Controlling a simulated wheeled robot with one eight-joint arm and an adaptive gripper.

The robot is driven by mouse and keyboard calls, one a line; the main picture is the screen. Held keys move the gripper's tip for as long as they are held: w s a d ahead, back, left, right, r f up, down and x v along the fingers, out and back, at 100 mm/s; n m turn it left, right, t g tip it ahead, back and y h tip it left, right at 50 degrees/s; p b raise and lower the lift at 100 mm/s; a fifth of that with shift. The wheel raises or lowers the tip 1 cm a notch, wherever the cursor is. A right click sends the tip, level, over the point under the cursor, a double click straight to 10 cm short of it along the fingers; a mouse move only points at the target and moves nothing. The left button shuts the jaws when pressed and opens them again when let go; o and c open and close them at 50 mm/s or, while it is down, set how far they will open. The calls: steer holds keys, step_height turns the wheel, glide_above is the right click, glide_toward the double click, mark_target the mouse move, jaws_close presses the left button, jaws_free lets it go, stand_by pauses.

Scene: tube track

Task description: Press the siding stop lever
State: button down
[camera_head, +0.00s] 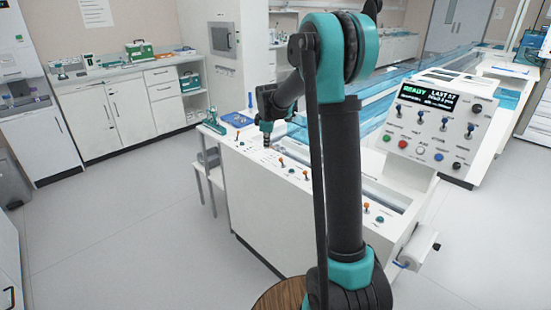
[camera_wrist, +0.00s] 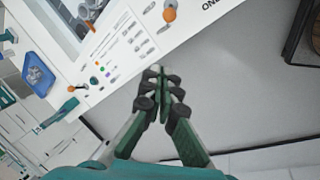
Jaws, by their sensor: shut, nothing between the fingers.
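My gripper (camera_head: 266,137) points down over the white console (camera_head: 262,217), near its front edge in the head view. In the wrist view, my gripper (camera_wrist: 163,72) has its fingers together and empty. Several orange-knobbed levers stand along the console top, including one lever (camera_head: 282,161) just right of my gripper and another lever (camera_head: 366,207) farther right. An orange knob (camera_wrist: 170,15) shows beyond my fingertips in the wrist view. The labels are too small to read, so I cannot tell which is the siding stop lever. My fingertips hide a small part of the console.
A sloped control panel (camera_head: 437,117) with a lit display, knobs and coloured buttons stands at the right. A blue tray (camera_head: 237,119) lies at the console's far left end. A clear blue tube track (camera_head: 385,82) runs behind. The floor in front is clear.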

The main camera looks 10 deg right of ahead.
steer(key=x, duration=1)
steer(key=shift+f, duration=0.1)
steer(key=shift+s+d+r, duration=0.2)
steer(key=shift+s+d, duration=0.05)
steer(key=shift+d, duration=0.35)
steer(key=shift+s+d+r, duration=0.2)
steer(key=shift+d, duration=0.35)
steer(key=shift+s+d+r, duration=0.2)
steer(key=shift+s+d, duration=0.05)
steer(key=shift+d, duration=0.4)
steer(key=shift+d, duration=0.1)
